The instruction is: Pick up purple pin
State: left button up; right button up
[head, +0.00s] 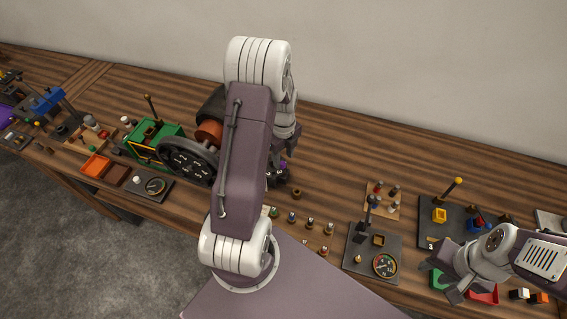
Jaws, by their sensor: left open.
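My left arm crosses the middle of the head view, and its gripper (285,150) points down behind the arm link. This gripper is open, though its fingertips are mostly hidden. Just below it is a small dark purple thing (281,172), partly hidden by my arm. I cannot tell whether it is the purple pin, and no contact can be made out. My right gripper (447,281) is at the lower right, with its fingers spread and nothing seen between them, by the green and red trays.
A green machine (155,140) with a dark wheel (188,160) stands left of my arm. Small pegs (310,223) line the front edge. A dark gauge plate (373,262) and a plate with a yellow-topped post (457,183) lie right. Bare wood shows behind them.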

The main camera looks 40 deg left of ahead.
aim_at(283, 167)
pick_arm(q)
jog(key=shift+s+f, duration=0.25)
jog(key=shift+f, duration=0.95)
grip_shut()
dwell(0.4)
